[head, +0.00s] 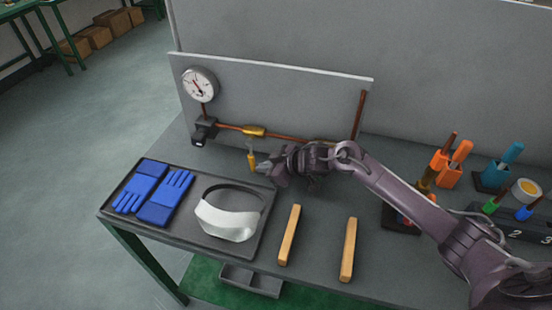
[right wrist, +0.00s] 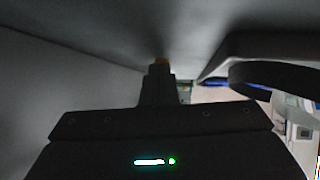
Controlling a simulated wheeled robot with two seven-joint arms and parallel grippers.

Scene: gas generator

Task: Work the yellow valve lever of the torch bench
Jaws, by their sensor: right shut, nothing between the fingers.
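The yellow valve lever (head: 251,161) hangs below the brass valve body (head: 254,131) on the copper pipe of the torch bench. My right gripper (head: 264,167) comes in from the right, with its shut fingertips just right of the lever's lower part. Nothing is between the fingers. I cannot tell whether they touch the lever. My left gripper is not in view.
A pressure gauge (head: 199,84) stands at the pipe's left end, before an upright grey panel (head: 290,95). A tray (head: 187,232) holds blue gloves (head: 165,200) and a face shield (head: 228,220). Two wooden bars (head: 290,235) lie in front. Orange-handled tools (head: 450,165) stand at right.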

